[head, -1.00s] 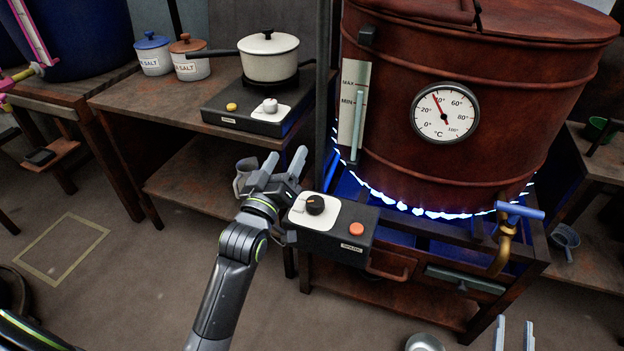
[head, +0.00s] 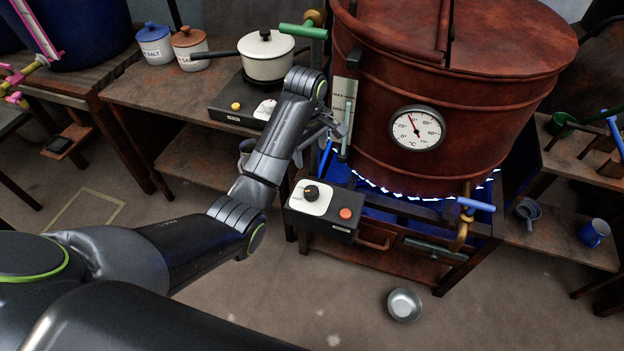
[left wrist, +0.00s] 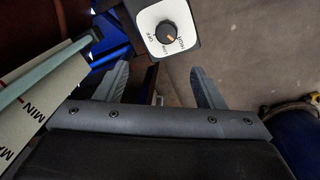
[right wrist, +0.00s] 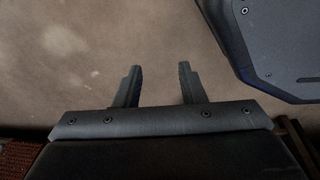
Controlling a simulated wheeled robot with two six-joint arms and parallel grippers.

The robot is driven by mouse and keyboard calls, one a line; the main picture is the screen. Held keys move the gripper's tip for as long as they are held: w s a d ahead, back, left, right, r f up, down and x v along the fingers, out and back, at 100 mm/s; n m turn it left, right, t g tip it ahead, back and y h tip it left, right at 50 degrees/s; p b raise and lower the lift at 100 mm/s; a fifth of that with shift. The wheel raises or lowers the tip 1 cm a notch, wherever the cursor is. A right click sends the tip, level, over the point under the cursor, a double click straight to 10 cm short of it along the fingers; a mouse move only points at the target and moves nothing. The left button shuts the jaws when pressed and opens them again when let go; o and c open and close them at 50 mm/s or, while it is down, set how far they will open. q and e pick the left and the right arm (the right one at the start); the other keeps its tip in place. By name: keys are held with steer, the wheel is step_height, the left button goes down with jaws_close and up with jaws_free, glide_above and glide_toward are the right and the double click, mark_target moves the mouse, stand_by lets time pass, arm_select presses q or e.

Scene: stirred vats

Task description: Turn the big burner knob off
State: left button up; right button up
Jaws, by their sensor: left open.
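The big burner knob (head: 311,193) is black with an orange mark, on the white plate of a dark control box in front of the red vat. It also shows at the top of the left wrist view (left wrist: 170,36), with small lettering around it; I cannot tell its exact setting. Blue-white flames (head: 400,190) burn under the vat. My left gripper (head: 338,128) is above and behind the box, close to the vat's level gauge, partly hidden by its wrist. In its wrist view the fingers (left wrist: 160,84) are apart, empty and clear of the knob. My right gripper (right wrist: 160,82) is open and empty over the floor.
An orange button (head: 346,213) sits beside the knob. The red vat (head: 460,110) and its gauge (head: 344,110) stand close to my left gripper. A smaller burner (head: 245,110) with a white pot (head: 268,58) is behind left. A metal bowl (head: 404,305) is on the floor.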

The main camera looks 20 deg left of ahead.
arm_select(q)
steer(key=b, duration=0.3)
glide_toward(312, 191)
steer(key=shift+g, duration=0.3)
steer(key=f, duration=0.8)
steer(key=shift+w+d+f, duration=0.1)
steer(key=shift+w+f, duration=0.05)
steer(key=shift+w, duration=0.2)
steer(key=shift+f, duration=0.65)
arm_select(e)
step_height(312, 191, down, 2)
steer(key=shift+s+f, duration=0.15)
steer(key=shift+f, duration=0.05)
